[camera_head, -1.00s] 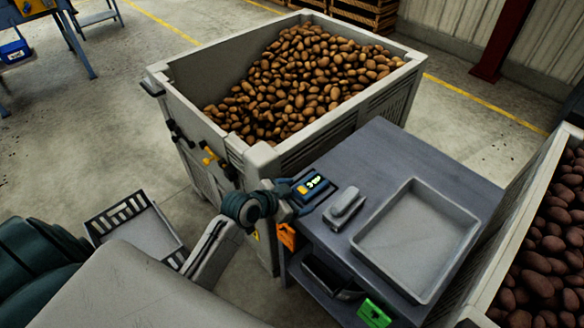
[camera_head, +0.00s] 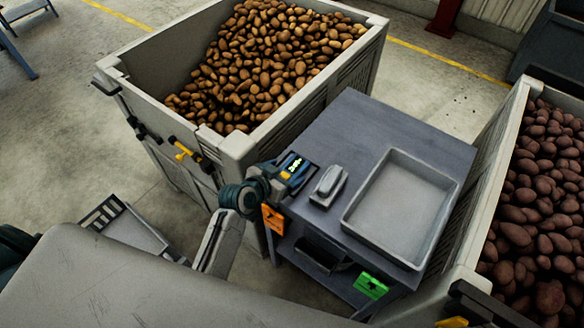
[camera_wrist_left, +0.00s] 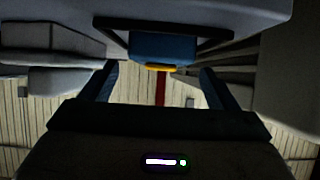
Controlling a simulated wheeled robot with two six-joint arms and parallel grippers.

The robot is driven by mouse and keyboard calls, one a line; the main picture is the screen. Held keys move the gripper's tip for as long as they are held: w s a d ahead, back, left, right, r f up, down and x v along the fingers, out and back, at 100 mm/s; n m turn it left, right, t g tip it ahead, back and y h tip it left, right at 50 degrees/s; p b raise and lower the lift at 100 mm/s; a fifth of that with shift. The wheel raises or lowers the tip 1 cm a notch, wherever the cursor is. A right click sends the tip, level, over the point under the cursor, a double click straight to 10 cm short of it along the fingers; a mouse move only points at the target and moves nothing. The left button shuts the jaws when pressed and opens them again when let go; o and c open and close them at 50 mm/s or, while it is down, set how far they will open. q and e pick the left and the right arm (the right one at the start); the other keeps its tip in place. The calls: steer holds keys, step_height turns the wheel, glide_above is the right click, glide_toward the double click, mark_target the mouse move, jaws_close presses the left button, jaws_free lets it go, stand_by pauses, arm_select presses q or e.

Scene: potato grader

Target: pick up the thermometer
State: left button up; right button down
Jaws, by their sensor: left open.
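The thermometer appears to be the small blue device with a yellow part (camera_head: 296,165) at the left edge of the grey table, beside a grey handled block. My left gripper (camera_head: 287,174) is right at it, with its fingers partly hidden by the wrist in the head view. In the left wrist view the blue body (camera_wrist_left: 160,48) with its yellow edge lies between and just beyond the two spread fingers (camera_wrist_left: 155,85). A gap shows on both sides, so the gripper is open and holds nothing. My right gripper is not seen.
On the grey table (camera_head: 350,120) stand the grey handled block (camera_head: 328,186), close right of my gripper, and a shallow grey tray (camera_head: 367,228). A potato crate (camera_head: 240,148) stands behind and left; another (camera_head: 487,160) stands right.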

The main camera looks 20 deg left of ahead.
mark_target(291, 169)
arm_select(q)
steer(key=shift+p+x, duration=0.3)
steer(key=shift+x, duration=1.3)
steer(key=shift+r, duration=0.1)
steer(key=c, duration=1.1)
steer(key=shift+c, duration=0.2)
